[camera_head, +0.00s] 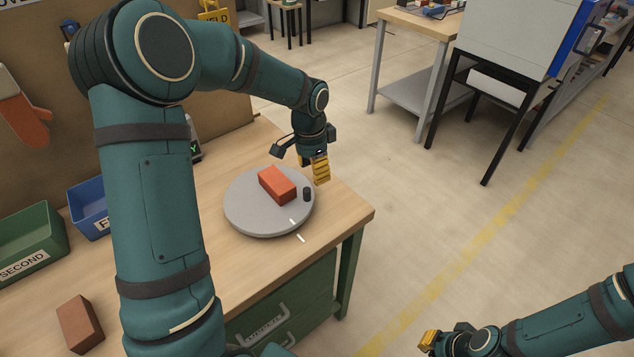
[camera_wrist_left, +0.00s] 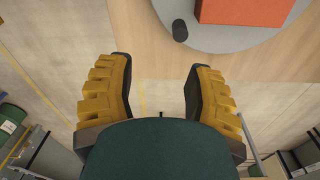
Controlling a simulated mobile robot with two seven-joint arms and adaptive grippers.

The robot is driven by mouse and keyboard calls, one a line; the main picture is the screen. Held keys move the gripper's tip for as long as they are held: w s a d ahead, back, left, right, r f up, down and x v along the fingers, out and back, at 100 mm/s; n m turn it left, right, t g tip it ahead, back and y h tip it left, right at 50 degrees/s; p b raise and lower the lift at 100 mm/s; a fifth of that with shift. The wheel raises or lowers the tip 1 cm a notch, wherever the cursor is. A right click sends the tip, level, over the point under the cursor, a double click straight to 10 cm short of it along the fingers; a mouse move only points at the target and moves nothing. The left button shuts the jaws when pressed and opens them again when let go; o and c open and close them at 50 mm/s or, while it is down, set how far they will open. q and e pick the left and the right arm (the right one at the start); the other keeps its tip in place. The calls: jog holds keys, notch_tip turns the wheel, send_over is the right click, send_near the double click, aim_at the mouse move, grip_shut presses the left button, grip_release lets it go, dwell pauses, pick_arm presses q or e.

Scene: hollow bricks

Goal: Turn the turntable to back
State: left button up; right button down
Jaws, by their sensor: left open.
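The turntable (camera_head: 262,222) is a round grey disc on the wooden workbench, near its right corner. An orange-red brick (camera_head: 277,184) lies on it, and a short black peg (camera_head: 307,194) stands near its right rim. A white mark on the rim lines up roughly with a white mark on the bench at the front. My left gripper (camera_head: 314,172) is above the bench at the far right side of the disc. In the left wrist view its yellow fingers (camera_wrist_left: 158,88) are open and empty, with the peg (camera_wrist_left: 180,31) ahead of them. My right gripper (camera_head: 428,342) is at the bottom, its fingers partly visible.
A brown brick (camera_head: 80,324) lies at the bench's front left. A green bin (camera_head: 32,238) marked SECOND and a blue bin (camera_head: 88,208) stand behind it. My left arm hides part of the bench. The floor right of the bench is clear.

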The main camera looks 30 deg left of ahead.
aim_at(307, 189)
pick_arm(q)
jog(key=shift+y, duration=0.3)
jog(key=f, duration=0.3)
jog(key=a+f+b, duration=0.1)
jog(key=f, duration=0.3)
jog(key=a+f+b, duration=0.1)
jog(key=f, duration=0.3)
jog(key=shift+w+a, duration=0.2)
jog(key=shift+w, duration=0.15)
pick_arm(e)
notch_tip(307, 189, down, 2)
jog(key=shift+f, duration=0.2)
pick_arm(q)
grip_shut()
